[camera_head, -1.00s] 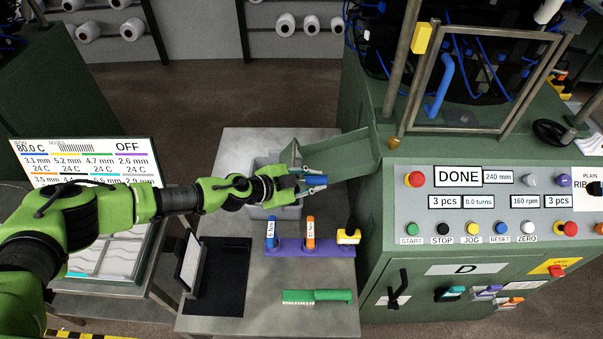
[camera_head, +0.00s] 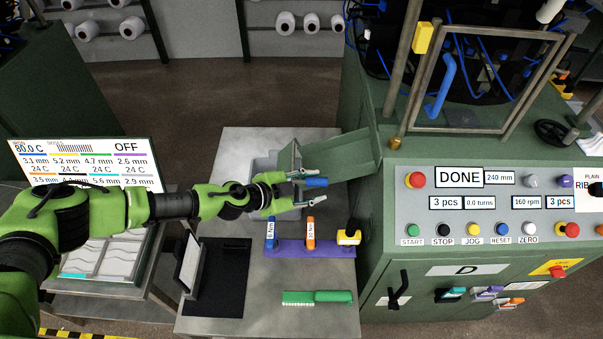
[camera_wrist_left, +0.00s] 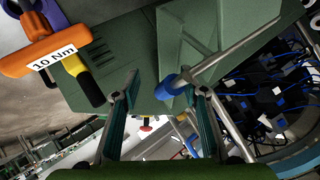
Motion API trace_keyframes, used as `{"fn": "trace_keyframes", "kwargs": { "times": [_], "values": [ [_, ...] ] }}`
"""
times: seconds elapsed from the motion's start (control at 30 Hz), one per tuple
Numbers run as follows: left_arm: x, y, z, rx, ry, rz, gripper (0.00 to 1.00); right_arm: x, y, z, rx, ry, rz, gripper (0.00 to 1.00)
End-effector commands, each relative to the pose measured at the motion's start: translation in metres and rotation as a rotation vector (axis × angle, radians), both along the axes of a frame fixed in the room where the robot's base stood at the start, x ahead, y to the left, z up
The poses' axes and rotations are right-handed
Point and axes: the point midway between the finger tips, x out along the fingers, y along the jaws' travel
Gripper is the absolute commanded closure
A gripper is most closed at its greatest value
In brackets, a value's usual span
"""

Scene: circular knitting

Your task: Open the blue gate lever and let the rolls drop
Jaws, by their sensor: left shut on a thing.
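The blue gate lever's grip (camera_head: 317,182) is at the lower end of the green chute (camera_head: 345,155), beside the upright green gate plate (camera_head: 286,158). My left gripper (camera_head: 318,187) reaches it from the left, with one finger on each side of the blue grip. In the left wrist view the blue grip (camera_wrist_left: 168,88) sits on a metal rod between the fingertips, nearer the right finger; contact with the left finger is not clear. A grey bin (camera_head: 262,165) stands under the chute's end, partly hidden by my arm. My right gripper is out of view.
On the table, a purple holder (camera_head: 290,250) carries blue and orange torque tools and a yellow-black one. A green brush (camera_head: 317,297) and a black tray (camera_head: 222,280) lie nearer. The machine panel (camera_head: 480,210) reads DONE and stands to the right.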

Motion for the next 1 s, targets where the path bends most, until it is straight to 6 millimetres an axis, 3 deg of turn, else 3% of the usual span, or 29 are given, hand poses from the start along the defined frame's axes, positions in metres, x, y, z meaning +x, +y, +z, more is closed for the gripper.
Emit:
{"fn": "trace_keyframes", "kwargs": {
  "times": [0.03, 0.3, 0.67, 0.8, 0.97, 1.0],
  "values": [
    [-0.017, -0.005, -0.008, -0.001, 0.022, -0.023, 0.67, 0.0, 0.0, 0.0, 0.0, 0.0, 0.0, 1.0],
    [-0.04, -0.007, -0.007, -0.004, 0.024, -0.026, 0.46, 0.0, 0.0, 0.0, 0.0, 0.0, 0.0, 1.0],
    [-0.053, -0.006, -0.007, -0.003, 0.025, -0.023, 0.34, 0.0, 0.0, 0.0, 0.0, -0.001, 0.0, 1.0],
    [-0.052, -0.004, -0.008, -0.002, 0.025, -0.019, 0.34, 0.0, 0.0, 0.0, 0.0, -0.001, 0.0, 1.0],
    [-0.05, -0.003, -0.009, -0.001, 0.026, -0.015, 0.65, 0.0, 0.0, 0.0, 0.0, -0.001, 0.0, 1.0],
    [-0.05, -0.003, -0.009, 0.0, 0.026, -0.015, 0.66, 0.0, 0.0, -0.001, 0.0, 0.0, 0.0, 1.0]
  ]
}}
